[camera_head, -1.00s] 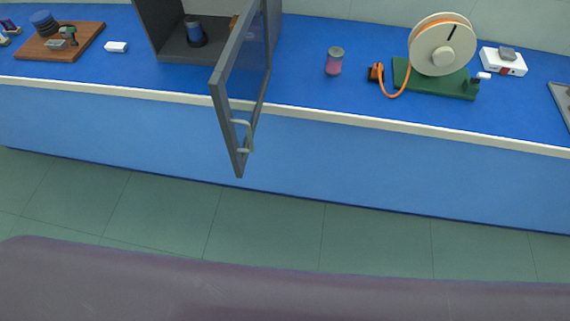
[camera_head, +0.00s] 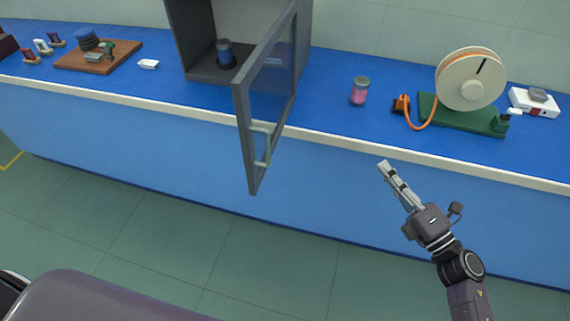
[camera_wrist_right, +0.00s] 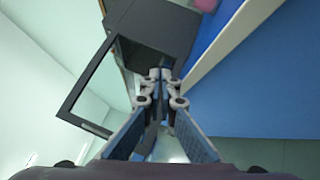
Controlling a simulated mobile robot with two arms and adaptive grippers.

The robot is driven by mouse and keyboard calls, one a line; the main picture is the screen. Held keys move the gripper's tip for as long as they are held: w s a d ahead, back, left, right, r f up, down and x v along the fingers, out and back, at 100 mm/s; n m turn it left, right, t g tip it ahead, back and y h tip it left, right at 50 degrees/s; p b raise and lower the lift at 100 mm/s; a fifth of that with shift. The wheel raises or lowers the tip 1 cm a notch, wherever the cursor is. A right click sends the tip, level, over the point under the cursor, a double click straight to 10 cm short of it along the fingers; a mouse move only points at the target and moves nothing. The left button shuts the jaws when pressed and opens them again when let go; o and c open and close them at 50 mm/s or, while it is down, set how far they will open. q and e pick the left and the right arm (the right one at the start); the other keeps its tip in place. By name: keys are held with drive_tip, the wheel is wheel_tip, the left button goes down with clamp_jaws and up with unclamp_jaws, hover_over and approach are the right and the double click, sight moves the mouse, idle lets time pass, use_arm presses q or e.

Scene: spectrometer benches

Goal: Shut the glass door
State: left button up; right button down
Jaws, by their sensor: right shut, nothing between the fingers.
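The glass door (camera_head: 271,86) has a grey frame and a pale bar handle (camera_head: 261,146). It stands open, swung out from the grey cabinet (camera_head: 195,42) past the bench's front edge. The door's frame also shows in the right wrist view (camera_wrist_right: 88,77), to the left of the fingers. My right gripper (camera_head: 384,166) is shut and empty, in front of the bench edge. It is to the right of the door and apart from it. It also shows in the right wrist view (camera_wrist_right: 160,76). My left gripper is not in view.
A pink jar (camera_head: 359,92) and a cable reel (camera_head: 469,79) on a green base stand to the right on the blue bench (camera_head: 330,120). A wooden board (camera_head: 75,62) lies at left. The floor in front is clear.

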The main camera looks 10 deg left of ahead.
drive_tip(key=s+a+r+n+g+y+b, duration=0.2)
drive_tip(key=s+a+r+n+g, duration=0.4)
drive_tip(key=n, duration=0.5)
drive_tip(key=s+a+r+n+g+y+b, duration=0.1)
drive_tip(key=s+a+r+n+g+y, duration=0.15)
drive_tip(key=s+r+n+g, duration=0.55)
use_arm(q)
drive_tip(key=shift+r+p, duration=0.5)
drive_tip(key=shift+p, duration=1.95)
use_arm(e)
drive_tip(key=w+a+f+n+t, duration=0.1)
drive_tip(key=w+a, duration=0.1)
drive_tip(key=a, duration=0.5)
drive_tip(key=w+a+f+n+t, duration=0.1)
drive_tip(key=w+a+f+t, duration=0.1)
drive_tip(key=a, duration=0.5)
drive_tip(key=shift+f+h, duration=0.25)
drive_tip(key=shift+h, duration=0.1)
